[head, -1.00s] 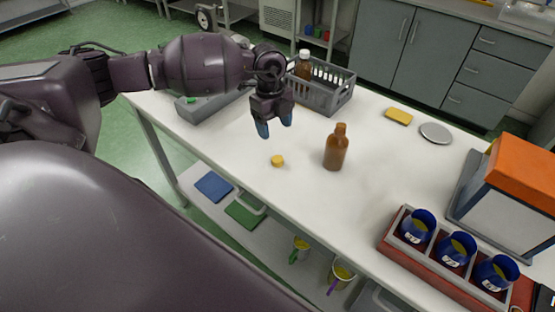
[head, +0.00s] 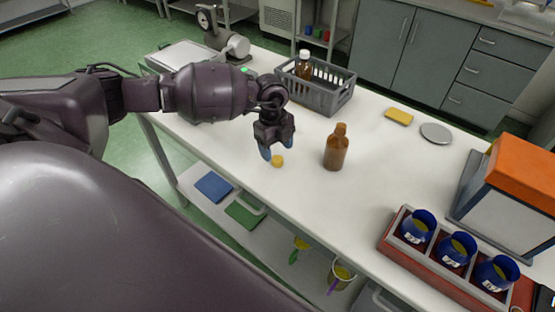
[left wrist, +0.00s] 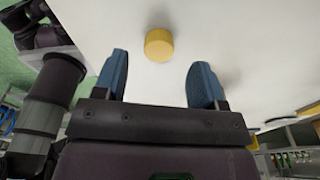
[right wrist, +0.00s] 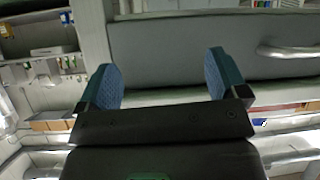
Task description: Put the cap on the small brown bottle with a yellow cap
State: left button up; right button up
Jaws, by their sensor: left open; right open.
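The small brown bottle (head: 336,150) stands upright and uncapped on the white table, right of my left gripper. The yellow cap (head: 277,161) lies on the table just by my left fingertips. In the left wrist view the cap (left wrist: 159,45) sits a little beyond the open fingers, roughly midway between their lines. My left gripper (head: 278,152) is open, empty and pointing down; it also shows in the left wrist view (left wrist: 160,80). My right gripper (right wrist: 160,78) is open and empty, facing a grey drawer front, and is not in the head view.
Behind stands a grey crate (head: 327,99) with a white-capped bottle (head: 304,65). A yellow sponge (head: 398,116) and a round grey disc (head: 435,133) lie at the back right. A red tray (head: 393,246) with blue cups is at the front right. The table around the bottle is clear.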

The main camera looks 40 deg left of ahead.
aim_at(278, 159)
pick_arm(q)
jog(key=f, duration=0.3)
jog(key=shift+s+d+f, duration=0.15)
jog(key=shift+d+f, duration=0.05)
jog(key=shift+d, duration=0.05)
jog(key=c, duration=1)
